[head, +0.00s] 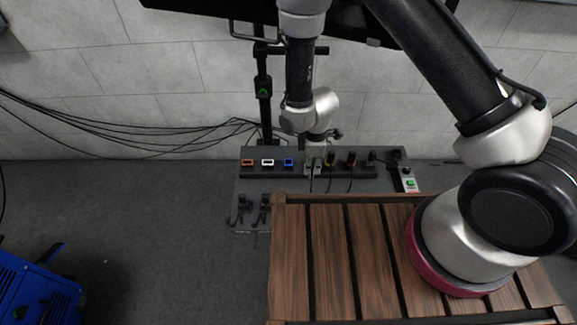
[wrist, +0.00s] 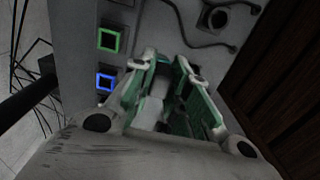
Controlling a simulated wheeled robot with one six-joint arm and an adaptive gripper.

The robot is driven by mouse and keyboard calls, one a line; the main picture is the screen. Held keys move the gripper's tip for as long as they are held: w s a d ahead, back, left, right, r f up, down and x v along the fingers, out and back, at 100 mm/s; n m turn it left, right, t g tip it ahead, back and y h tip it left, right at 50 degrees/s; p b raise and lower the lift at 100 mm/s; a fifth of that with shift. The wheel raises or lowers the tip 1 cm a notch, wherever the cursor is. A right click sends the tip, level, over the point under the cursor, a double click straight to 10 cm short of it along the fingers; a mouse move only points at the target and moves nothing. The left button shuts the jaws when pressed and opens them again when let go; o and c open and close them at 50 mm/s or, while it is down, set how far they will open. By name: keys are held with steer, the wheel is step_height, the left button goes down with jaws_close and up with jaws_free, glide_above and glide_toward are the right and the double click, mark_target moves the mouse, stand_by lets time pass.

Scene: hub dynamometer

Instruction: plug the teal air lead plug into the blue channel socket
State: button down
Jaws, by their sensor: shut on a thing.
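My gripper (head: 314,172) is low over the grey panel, just right of the blue channel socket (head: 288,162). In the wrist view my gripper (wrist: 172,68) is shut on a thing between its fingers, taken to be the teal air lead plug. Teal surfaces show along both fingers, and I cannot clearly separate plug from finger pads. The blue socket (wrist: 105,81) is square, blue-rimmed and appears empty, left of the fingers and apart from them. The plug's tip is hidden.
A green-rimmed socket (wrist: 109,40) lies beside the blue one. Orange (head: 247,162) and white (head: 267,162) sockets are further left. Right of my gripper stand a yellow-marked plug (head: 331,159) and a red one (head: 351,159) with leads. A slatted wooden deck (head: 328,260) is in front.

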steer(key=a, duration=0.7)
steer(key=shift+a, duration=0.25)
stand_by(0.5)
steer(key=w, duration=0.8)
stand_by(0.8)
steer(key=shift+f, duration=0.15)
steer(key=shift+f, duration=0.3)
steer(key=shift+f, duration=0.4)
stand_by(0.5)
steer(key=shift+f, duration=1.15)
